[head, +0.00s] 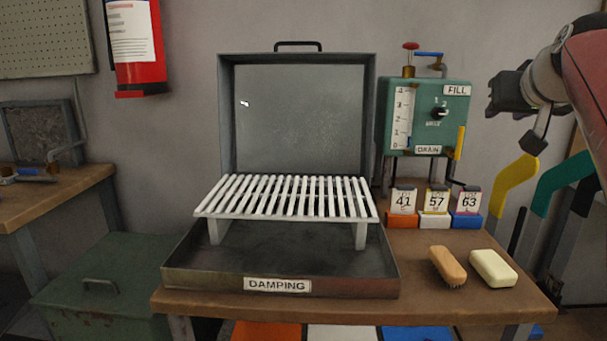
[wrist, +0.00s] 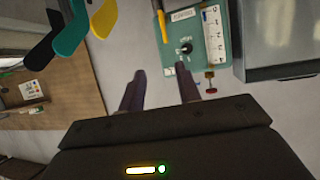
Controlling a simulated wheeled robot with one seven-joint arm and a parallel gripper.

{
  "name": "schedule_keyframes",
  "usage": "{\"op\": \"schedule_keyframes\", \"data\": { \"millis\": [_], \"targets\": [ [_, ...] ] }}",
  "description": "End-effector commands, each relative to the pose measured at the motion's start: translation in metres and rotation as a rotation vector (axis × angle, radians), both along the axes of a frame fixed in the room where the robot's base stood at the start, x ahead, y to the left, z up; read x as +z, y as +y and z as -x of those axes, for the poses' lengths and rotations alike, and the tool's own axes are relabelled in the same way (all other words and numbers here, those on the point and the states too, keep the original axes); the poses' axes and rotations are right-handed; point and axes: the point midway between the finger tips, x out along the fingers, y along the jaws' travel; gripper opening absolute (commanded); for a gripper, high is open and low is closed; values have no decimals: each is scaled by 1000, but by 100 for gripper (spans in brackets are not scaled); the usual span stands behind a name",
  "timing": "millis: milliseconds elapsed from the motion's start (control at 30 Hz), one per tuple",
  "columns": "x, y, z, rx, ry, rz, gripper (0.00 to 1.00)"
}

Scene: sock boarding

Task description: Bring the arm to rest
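My gripper (head: 494,94) is raised at the upper right of the head view, to the right of the green fill box (head: 425,116). Nothing touches it. In the wrist view, its two fingers (wrist: 161,88) stand apart with nothing between them, so it is open and empty. My arm comes in from the right edge of the head view. The green box also shows beyond the fingers in the wrist view (wrist: 206,62).
A damping tray (head: 215,283) with a white slatted rack (head: 285,196) and raised lid (head: 300,115) stands on the wooden table (head: 435,310). A brush (head: 447,264), a cream block (head: 493,267) and number cards (head: 436,200) sit right. Yellow (head: 514,182) and teal (head: 562,184) sock-shaped boards stand below my arm.

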Motion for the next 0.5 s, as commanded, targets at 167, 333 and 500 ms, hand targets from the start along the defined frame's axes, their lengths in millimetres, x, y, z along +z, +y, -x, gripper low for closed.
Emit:
{"op": "schedule_keyframes", "data": {
  "millis": [167, 333, 500],
  "targets": [
    [-27, 25, 12, 26, 52, -27, 33],
    [-65, 57, 32, 60, 125, -60, 33],
    [-126, 100, 67, 106, 238, -91, 33]
  ]
}}
